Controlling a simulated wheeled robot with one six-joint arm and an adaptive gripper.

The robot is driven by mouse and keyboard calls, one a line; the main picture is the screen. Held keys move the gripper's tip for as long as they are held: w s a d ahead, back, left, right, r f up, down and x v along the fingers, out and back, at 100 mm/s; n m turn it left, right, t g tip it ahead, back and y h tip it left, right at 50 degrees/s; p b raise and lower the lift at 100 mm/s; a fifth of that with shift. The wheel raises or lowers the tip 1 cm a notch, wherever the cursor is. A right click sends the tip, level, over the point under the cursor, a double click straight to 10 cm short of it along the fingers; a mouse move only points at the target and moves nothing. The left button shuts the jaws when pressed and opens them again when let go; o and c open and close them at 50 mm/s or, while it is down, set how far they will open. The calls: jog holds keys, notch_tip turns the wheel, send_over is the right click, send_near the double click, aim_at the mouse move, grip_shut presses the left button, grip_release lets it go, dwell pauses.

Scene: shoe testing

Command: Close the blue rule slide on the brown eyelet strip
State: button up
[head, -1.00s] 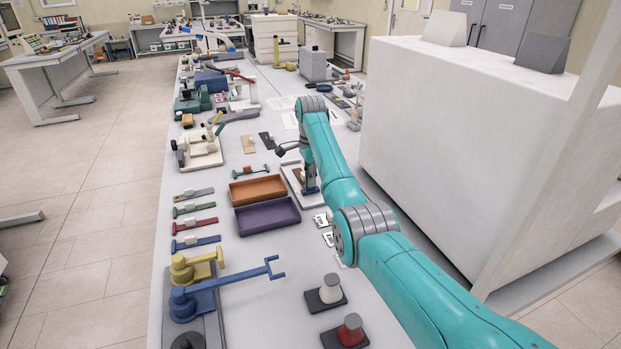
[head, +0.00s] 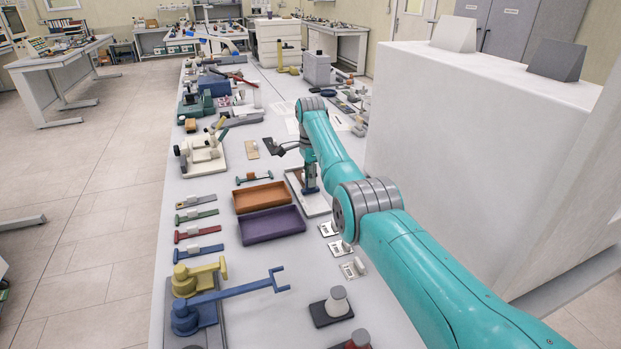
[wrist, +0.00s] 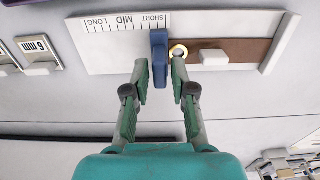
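In the wrist view, the blue rule slide (wrist: 159,58) stands upright across a white board (wrist: 105,57) with a LONG, MID, SHORT scale. It is near the SHORT end. The brown eyelet strip (wrist: 237,50) lies along the board to its right, its brass eyelet (wrist: 178,52) a short gap from the slide. My gripper (wrist: 160,68) is open, with one finger on each side of the slide. The right fingertip is close to the eyelet. Whether either finger touches the slide is unclear. In the head view, my gripper (head: 311,184) is low over the board, and the slide is hard to make out.
An orange-brown tray (head: 260,197) and a purple tray (head: 272,225) stand left of the board. Small marked cards (head: 341,249) lie nearer me. A large white cabinet (head: 470,150) stands right.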

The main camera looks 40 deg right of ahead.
jog(key=shift+o, duration=0.2)
jog(key=shift+r, duration=0.1)
notch_tip(320, 180, up, 12)
dwell(0.5)
dwell(0.4)
